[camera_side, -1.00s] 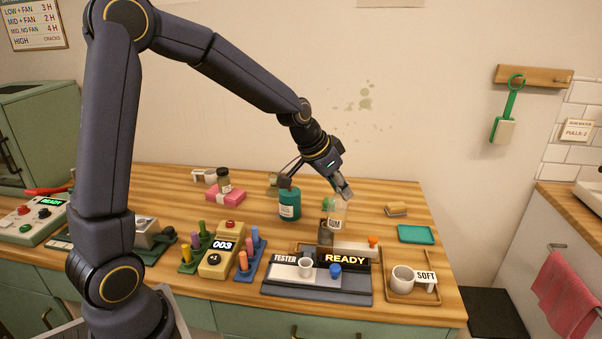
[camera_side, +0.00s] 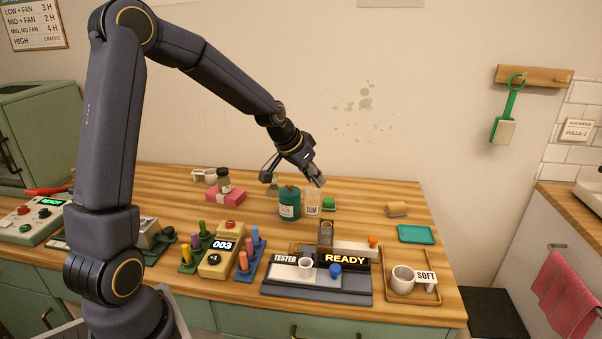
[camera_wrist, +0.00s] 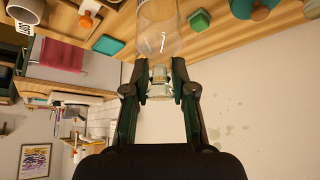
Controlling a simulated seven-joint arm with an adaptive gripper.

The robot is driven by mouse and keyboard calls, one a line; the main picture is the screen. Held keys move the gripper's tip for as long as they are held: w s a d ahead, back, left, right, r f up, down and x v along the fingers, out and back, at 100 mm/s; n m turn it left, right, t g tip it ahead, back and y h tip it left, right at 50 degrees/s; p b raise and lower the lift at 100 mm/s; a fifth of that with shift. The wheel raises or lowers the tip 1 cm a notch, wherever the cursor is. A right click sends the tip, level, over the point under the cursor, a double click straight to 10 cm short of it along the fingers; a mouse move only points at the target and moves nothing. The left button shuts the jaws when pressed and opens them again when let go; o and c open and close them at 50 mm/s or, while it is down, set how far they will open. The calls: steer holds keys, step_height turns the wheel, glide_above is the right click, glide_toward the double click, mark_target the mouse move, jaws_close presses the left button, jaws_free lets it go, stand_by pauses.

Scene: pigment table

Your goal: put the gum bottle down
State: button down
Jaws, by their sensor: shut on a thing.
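The gum bottle (camera_side: 312,204) is a clear bottle with a pale GUM label. In the side view it is upright, just right of the teal jar (camera_side: 289,204) and left of the small green block (camera_side: 329,204). My gripper (camera_side: 316,181) is above it, shut on its neck. In the wrist view the fingers (camera_wrist: 159,82) close on the pale neck and the clear body (camera_wrist: 160,30) extends toward the wooden table. The base is at or very near the tabletop; I cannot tell whether it touches.
A pink block (camera_side: 226,196) with a jar lies left.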

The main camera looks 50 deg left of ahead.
steer(key=a+x, duration=0.1)
steer(key=x, duration=1)
steer(key=shift+w+f, duration=0.25)
steer(key=shift+w, duration=0.05)
steer(key=shift+a+f, duration=0.1)
steer(key=shift+f, duration=0.05)
steer(key=c, duration=1)
jaws_free()
steer(key=shift+o, duration=0.2)
